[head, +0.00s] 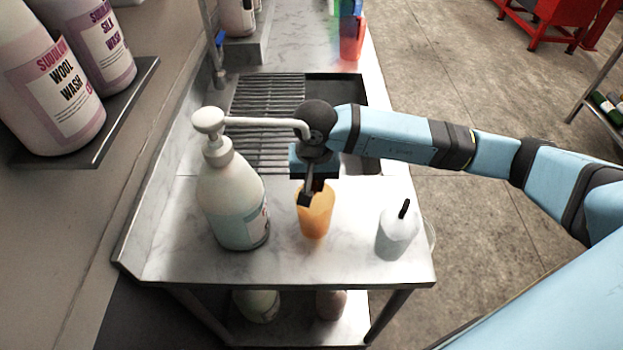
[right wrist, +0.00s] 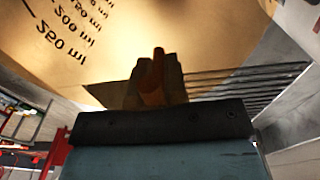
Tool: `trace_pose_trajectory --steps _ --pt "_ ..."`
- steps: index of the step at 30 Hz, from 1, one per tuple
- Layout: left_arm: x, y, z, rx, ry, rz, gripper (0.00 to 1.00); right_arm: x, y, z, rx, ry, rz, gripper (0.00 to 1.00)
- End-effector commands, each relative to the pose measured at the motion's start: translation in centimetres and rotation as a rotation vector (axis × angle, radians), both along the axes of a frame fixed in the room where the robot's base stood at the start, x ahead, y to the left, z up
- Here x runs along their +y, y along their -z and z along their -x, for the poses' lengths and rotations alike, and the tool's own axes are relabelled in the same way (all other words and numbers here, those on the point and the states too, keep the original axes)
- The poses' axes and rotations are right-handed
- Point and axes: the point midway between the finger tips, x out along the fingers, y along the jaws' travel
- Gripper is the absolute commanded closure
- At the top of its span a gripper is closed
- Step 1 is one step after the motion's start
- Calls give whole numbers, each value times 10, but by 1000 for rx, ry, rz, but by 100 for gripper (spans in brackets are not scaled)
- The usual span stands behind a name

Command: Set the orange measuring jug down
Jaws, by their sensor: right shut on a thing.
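The orange measuring jug (head: 315,215) is in the head view at the middle of the white marbled counter, between a pump bottle and a white jug. My right gripper (head: 308,192) comes down on it from above and is shut on its upper rim or wall. In the right wrist view the jug (right wrist: 170,35) fills the top, with its millilitre marks showing, and the right gripper (right wrist: 158,80) meets it. I cannot tell whether the jug's base touches the counter. My left gripper is not in view.
A large pump bottle (head: 232,205) stands close on the left, its spout reaching toward my wrist. A sink with a ribbed drainer (head: 262,115) lies behind. The counter's front strip (head: 290,268) is clear.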

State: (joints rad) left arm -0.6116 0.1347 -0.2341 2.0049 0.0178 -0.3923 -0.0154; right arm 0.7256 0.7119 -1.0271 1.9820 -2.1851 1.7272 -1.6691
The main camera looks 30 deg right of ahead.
Motion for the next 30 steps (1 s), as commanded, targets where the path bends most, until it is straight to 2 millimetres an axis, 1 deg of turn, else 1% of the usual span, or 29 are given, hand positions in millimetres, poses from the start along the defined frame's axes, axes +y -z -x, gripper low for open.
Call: trace_pose_trajectory --steps 1,2,3,5,13,17,18,20,21,30 --pt "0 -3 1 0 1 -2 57 4 -2 -8 0 0 -1 100" --pt "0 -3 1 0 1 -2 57 3 1 -9 2 1 0 100" --pt "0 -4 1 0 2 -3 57 3 6 -7 4 1 1 100" --pt "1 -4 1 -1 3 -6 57 3 10 -7 2 0 0 100" --pt "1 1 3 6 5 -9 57 2 12 -8 -1 -1 0 100" --pt "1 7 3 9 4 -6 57 2 18 -8 -1 0 0 100" --pt "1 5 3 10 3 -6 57 2 16 -7 0 0 0 80" --pt "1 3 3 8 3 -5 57 2 15 -7 0 0 0 66" --pt "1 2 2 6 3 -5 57 2 15 -7 0 0 0 62" --pt "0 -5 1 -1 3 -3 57 2 12 -7 0 0 0 62"
